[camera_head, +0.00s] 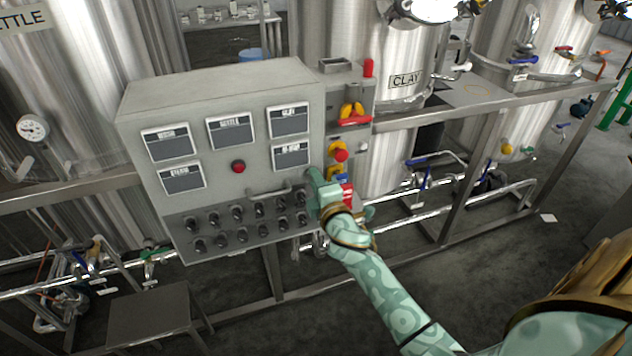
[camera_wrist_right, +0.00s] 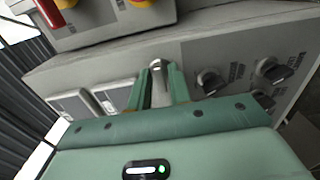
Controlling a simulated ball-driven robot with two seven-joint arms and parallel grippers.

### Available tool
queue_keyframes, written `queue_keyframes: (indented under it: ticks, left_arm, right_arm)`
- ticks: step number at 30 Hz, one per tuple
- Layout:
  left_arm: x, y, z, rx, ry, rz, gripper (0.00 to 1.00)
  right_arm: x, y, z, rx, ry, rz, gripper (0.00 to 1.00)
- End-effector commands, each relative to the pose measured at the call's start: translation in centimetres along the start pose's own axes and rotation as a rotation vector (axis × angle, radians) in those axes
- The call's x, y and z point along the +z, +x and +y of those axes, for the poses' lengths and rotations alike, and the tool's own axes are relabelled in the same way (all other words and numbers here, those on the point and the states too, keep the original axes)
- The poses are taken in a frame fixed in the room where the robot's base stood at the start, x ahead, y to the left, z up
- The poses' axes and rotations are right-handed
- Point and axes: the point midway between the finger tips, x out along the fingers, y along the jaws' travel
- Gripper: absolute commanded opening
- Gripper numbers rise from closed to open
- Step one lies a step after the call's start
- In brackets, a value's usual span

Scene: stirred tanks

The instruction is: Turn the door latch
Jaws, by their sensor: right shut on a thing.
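The door latch (camera_wrist_right: 159,68) is a small grey metal piece on the front of the control cabinet (camera_head: 220,100). In the right wrist view it stands between the two green fingers of my right gripper (camera_wrist_right: 158,88), which are shut on it. In the head view my right gripper (camera_head: 316,186) is at the cabinet's right front edge, and it hides the latch there. How far the latch is turned I cannot tell. My left gripper is not in view.
The cabinet front carries several screens, a red button (camera_head: 238,166), a grey bar handle (camera_head: 283,190) and rows of black knobs (camera_head: 237,213). A side box with red and yellow switches (camera_head: 352,113) adjoins on the right. Steel tanks (camera_head: 368,60) stand behind a rail.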

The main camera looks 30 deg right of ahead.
Motion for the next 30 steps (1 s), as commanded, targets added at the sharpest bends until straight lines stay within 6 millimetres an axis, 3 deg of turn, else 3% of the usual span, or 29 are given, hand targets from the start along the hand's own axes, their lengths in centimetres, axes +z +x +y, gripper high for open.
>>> queue_keyframes:
  ticks: [17, 18, 30]
  left_arm:
    - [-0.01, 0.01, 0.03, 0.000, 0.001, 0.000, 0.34]
    - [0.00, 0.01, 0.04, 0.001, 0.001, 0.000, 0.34]
    - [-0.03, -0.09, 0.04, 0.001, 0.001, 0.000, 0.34]
  right_arm:
    - [0.03, 0.00, -0.07, -0.001, 0.028, -0.001, 0.00]
    - [0.03, 0.00, -0.07, -0.001, 0.028, -0.001, 0.31]
    - [-0.01, -0.93, -0.14, -0.003, 0.027, 0.000, 0.31]
